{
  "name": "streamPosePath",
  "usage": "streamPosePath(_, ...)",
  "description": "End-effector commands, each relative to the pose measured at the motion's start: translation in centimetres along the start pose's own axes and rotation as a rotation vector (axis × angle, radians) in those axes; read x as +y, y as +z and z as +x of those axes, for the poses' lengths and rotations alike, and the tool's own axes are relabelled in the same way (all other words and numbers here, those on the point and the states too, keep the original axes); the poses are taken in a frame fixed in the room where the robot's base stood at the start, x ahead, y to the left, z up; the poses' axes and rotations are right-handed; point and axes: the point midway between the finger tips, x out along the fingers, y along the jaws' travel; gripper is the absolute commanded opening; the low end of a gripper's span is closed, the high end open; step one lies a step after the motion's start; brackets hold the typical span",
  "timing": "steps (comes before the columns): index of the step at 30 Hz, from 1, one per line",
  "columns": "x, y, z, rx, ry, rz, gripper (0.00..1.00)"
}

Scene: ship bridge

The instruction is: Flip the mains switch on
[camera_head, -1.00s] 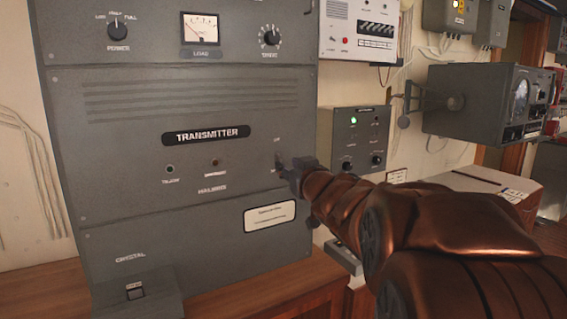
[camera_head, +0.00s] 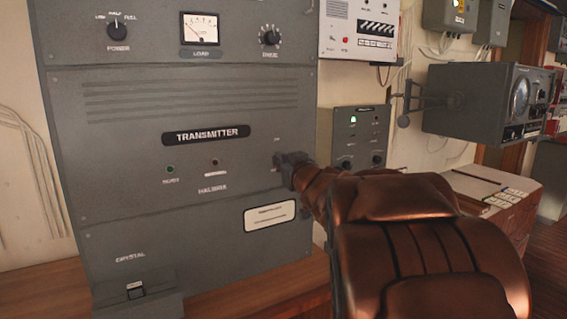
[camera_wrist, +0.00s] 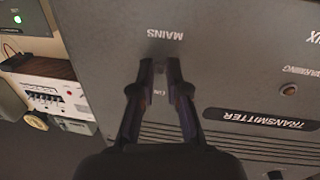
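The grey transmitter panel (camera_head: 120,135) fills the left of the head view. My gripper (camera_head: 283,160) is at its right side, below a small label, and covers the mains switch there. In the wrist view the word MAINS shows upside down just beyond the fingertips of my gripper (camera_wrist: 160,68). The two fingers are apart, with a narrow gap between them. A small pale part, apparently the mains switch (camera_wrist: 158,67), shows in the gap. I cannot tell whether the fingers touch it, nor its position.
Two small lamps, one greenish (camera_head: 170,169) and one reddish (camera_head: 215,162), sit on the panel. A grey control box (camera_head: 360,125) with a lit green lamp is to the right. A radar-like unit (camera_head: 480,100) juts from the wall. A wooden counter (camera_head: 240,297) runs below the transmitter.

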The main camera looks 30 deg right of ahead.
Motion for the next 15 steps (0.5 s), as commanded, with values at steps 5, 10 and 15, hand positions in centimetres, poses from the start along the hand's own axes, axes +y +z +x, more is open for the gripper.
streamPosePath(5, 0.01, 0.01, 0.0, 0.0, 0.0, 0.0, 0.0)
streamPosePath(10, 0.01, 0.02, 0.0, 0.0, 0.0, 0.0, 0.0)
streamPosePath(15, 0.01, -0.08, 0.0, -0.003, 0.0, 0.0, 0.0)
